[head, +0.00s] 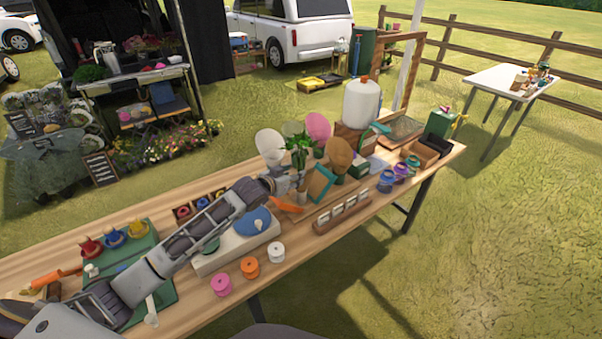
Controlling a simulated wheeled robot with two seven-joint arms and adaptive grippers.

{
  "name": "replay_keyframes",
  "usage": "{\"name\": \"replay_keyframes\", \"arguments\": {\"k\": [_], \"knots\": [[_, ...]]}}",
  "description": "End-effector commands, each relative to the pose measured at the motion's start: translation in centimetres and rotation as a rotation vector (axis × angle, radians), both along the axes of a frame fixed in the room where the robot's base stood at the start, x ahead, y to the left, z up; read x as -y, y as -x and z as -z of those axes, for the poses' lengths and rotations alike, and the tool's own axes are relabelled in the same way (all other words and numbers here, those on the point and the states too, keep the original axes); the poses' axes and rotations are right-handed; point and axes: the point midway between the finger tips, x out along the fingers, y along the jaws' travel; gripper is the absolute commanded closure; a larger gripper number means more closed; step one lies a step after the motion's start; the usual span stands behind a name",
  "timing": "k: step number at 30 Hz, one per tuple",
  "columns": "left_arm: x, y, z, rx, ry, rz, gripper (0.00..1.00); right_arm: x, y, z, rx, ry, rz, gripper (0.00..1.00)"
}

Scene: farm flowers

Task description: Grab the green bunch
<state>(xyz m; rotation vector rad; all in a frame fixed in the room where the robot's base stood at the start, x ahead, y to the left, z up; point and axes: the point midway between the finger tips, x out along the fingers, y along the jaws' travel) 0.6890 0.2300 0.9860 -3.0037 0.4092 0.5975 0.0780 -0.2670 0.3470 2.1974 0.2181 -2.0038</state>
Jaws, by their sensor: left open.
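The green bunch (299,146), a leafy bundle, stands upright on the wooden table among round paddle-like shapes in white, pink and brown. My left arm reaches in from the lower left across the table. Its gripper (284,184) is open, just left of and in front of the base of the bunch. I cannot tell whether the fingers touch the stems, as they are small and overlap other items here. My right gripper is not in view.
A teal-framed board (320,184) and a wooden rack with white pieces (343,210) stand close on the right. A large white jug (361,102) is behind. Pink (221,285), orange (250,267) and white (276,252) spools line the front edge.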

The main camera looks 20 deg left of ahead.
Motion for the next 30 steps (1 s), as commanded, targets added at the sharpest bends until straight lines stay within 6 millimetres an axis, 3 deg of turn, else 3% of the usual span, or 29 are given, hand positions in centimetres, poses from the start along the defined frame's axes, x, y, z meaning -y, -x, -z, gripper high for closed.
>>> {"name": "replay_keyframes", "arguments": {"k": [20,30], "knots": [[0.3,-1.0,0.5,-0.001,-0.001,0.0,0.54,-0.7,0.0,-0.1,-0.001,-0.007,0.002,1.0],[1.1,-3.0,1.4,0.0,0.0,0.0,0.54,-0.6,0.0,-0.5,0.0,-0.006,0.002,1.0]]}}
